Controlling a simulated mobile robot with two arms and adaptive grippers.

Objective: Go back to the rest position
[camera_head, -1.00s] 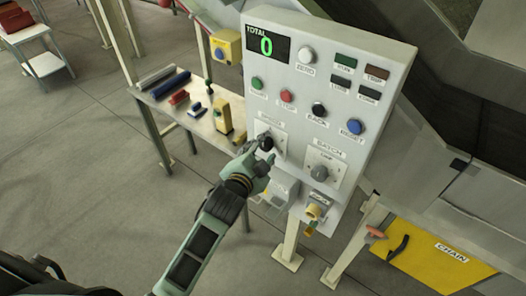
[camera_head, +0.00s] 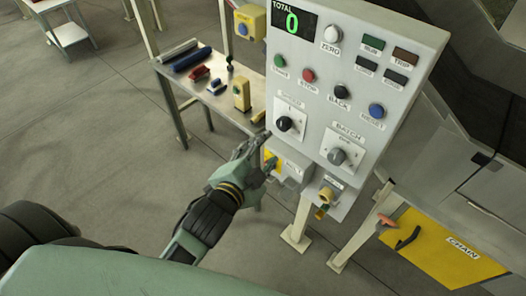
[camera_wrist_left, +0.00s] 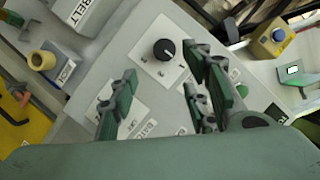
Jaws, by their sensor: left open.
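My left gripper (camera_head: 262,157) is in front of the lower left of the grey control panel (camera_head: 412,42), just below and left of the black speed knob (camera_head: 285,124). It is open and apart from the knob. In the left wrist view the green fingers of the gripper (camera_wrist_left: 162,92) are spread with nothing between their tips, and the black knob (camera_wrist_left: 164,49) stands beyond them. The grey batch knob (camera_head: 337,156) is lower right of the speed knob. The display reads 0. My right gripper is not in view.
A metal side table (camera_head: 232,111) with several coloured tools stands left of the panel. A yellow box with a blue button (camera_head: 250,23) is above it. A yellow chain guard (camera_head: 440,255) is at the lower right. The floor (camera_head: 90,130) at left is clear.

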